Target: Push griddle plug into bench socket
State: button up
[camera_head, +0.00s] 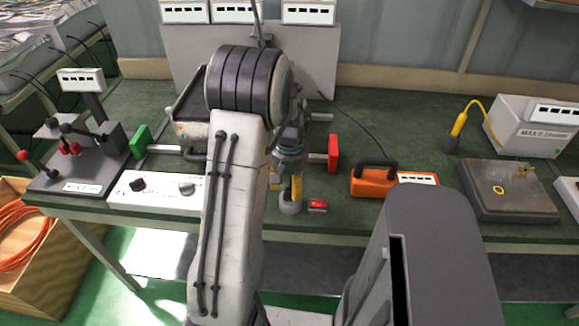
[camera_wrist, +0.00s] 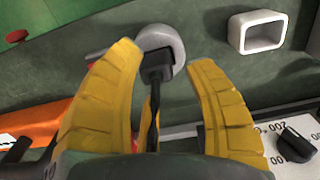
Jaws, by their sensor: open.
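A black plug (camera_wrist: 156,66) shows in the wrist view, its end against a rounded grey socket housing (camera_wrist: 168,38) on the bench. I cannot tell how deep it sits. Its black cable (camera_wrist: 152,118) runs back between the fingers. In the head view my gripper (camera_head: 296,188) points down at the grey housing (camera_head: 290,208) near the bench's front edge. The griddle's white control panel (camera_head: 158,190) with knobs is at left; my arm hides much of the griddle.
A small red item (camera_head: 317,206) lies just right of the housing. An orange case (camera_head: 378,182) stands further right, near a grey plate device (camera_head: 508,190). A lever stand (camera_head: 75,160) is at left. A white rectangular frame (camera_wrist: 234,32) shows in the wrist view.

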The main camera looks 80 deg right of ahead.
aim_at(289, 188)
notch_tip(289, 188, up, 9)
jog(key=shift+r, duration=0.2)
dwell(0.3)
dwell(0.6)
jog(key=a+f+m+y, duration=0.1)
jog(key=a+f, duration=0.2)
jog(key=a, duration=0.5)
jog(key=w+a+r+n+t, duration=0.1)
jog(key=w+a+r+n, duration=0.2)
jog(key=w+a+n, duration=0.3)
jog(key=w+a+r+n+t, duration=0.1)
jog(key=w+a+r+n, duration=0.2)
jog(key=a, duration=1.2)
jog(key=w+a+r+n+t+h, duration=0.1)
jog(key=w+a+r+n, duration=0.2)
jog(key=w+a+n, duration=0.6)
jog(key=shift+w+a+t, duration=0.3)
jog(key=shift+w+a, duration=0.5)
jog(key=shift+w, duration=0.5)
